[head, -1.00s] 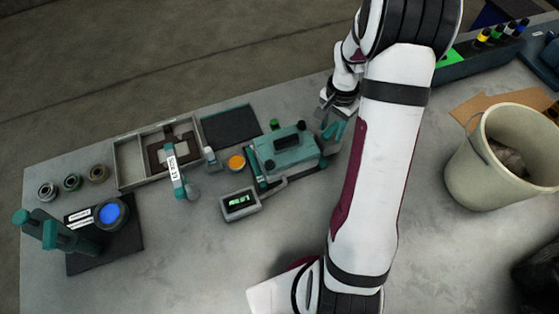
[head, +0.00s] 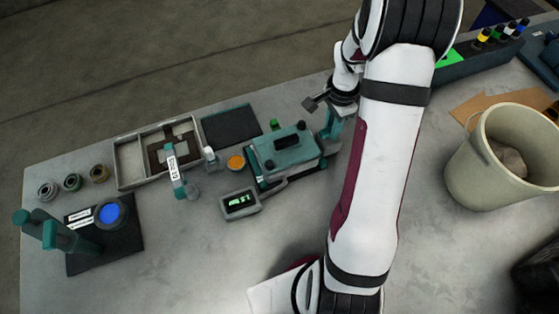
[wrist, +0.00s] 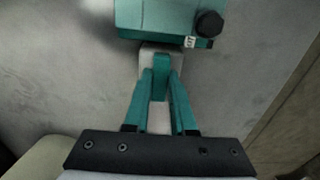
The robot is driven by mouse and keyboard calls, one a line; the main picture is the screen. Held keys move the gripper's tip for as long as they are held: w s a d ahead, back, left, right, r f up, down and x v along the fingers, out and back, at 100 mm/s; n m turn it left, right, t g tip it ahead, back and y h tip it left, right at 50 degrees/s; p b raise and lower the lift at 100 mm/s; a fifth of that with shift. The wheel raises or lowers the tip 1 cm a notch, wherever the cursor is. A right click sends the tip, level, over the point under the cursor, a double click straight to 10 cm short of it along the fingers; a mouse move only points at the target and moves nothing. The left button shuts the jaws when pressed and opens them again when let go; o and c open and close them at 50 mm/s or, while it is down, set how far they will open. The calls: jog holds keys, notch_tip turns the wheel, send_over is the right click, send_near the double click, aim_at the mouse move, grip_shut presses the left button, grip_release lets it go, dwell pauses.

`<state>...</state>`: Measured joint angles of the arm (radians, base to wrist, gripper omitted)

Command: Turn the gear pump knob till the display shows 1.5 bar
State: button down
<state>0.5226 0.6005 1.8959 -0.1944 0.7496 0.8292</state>
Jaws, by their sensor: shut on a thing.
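The gear pump (head: 285,152) is a teal box with black knobs on top, standing mid-table. Its small display (head: 240,204) stands in front of it with lit green digits, too small to read surely. My gripper (head: 331,128) is at the pump's right end, partly hidden by my arm. A black knob (wrist: 208,24) on the pump is clear of the fingers.
A grey compartment tray (head: 127,166) and dark mat (head: 230,126) lie left of the pump. An orange-topped jar (head: 236,162) stands close by. A beige bucket (head: 462,178) stands right of my arm.

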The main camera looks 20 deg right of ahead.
jog(key=m, duration=0.7)
jog(key=c, duration=0.8)
grip_release()
jog(key=shift+o, duration=0.2)
jog(key=shift+r, duration=0.1)
jog(key=shift+r, duration=2.65)
notch_tip(320, 180, up, 4)
